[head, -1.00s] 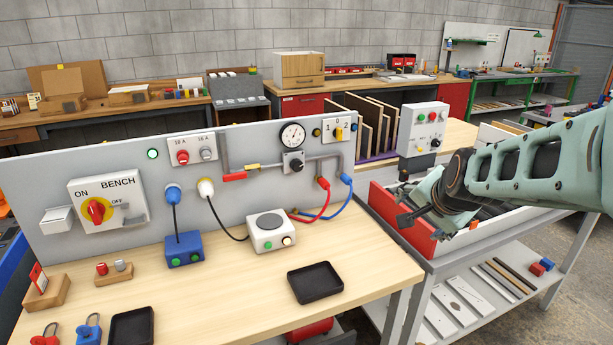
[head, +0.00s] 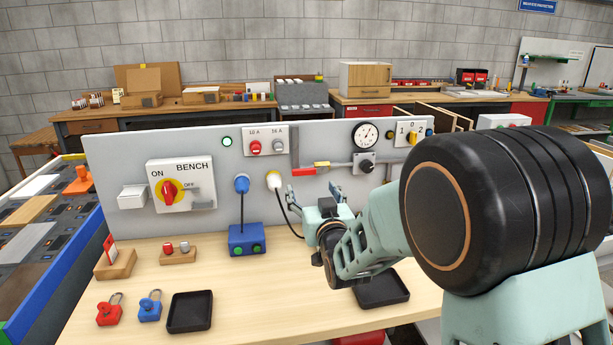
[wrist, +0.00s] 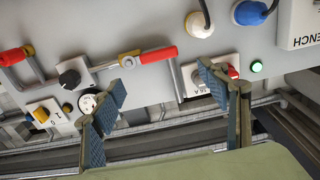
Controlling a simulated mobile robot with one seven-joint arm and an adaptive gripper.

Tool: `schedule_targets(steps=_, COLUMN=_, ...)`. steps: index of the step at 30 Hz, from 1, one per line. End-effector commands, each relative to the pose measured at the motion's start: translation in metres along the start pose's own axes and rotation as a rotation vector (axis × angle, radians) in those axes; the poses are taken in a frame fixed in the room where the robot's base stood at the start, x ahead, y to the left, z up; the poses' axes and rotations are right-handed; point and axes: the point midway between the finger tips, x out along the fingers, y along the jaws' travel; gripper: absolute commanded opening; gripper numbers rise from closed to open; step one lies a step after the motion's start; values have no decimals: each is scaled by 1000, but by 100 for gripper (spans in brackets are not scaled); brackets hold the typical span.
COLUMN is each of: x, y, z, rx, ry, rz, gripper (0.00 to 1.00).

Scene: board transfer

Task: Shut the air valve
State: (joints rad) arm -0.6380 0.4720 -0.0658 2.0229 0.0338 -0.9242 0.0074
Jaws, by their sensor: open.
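The air valve on the upright grey panel has a red lever handle (head: 302,171) and a small yellow body (head: 321,164) on a grey pipe. The handle lies roughly in line with the horizontal pipe. In the wrist view the red handle (wrist: 159,54) and yellow body (wrist: 129,60) show beyond the fingers. My gripper (head: 314,194) is in front of the panel, just below the valve in the head view. In the wrist view my gripper (wrist: 162,82) is open and empty, its fingers apart, with no visible contact with the handle.
A pressure gauge (head: 365,135) and black knob (head: 366,163) are right of the valve. A white plug (head: 274,181) and blue plug (head: 241,184) stick out at its left. My arm hides part of the bench. A black tray (head: 190,312) and padlocks lie front left.

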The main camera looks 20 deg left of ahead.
Motion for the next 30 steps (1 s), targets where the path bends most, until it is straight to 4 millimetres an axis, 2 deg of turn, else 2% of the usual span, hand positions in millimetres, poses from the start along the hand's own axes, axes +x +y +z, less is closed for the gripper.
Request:
schedule_targets(steps=18, x=87, y=1, z=-1, rx=1, ry=-1, rz=2, gripper=68)
schedule_targets(steps=24, x=100, y=2, z=0, rx=1, ry=-2, rz=2, gripper=68)
schedule_targets(steps=30, x=103, y=2, z=-1, rx=1, ry=-1, rz=2, gripper=68)
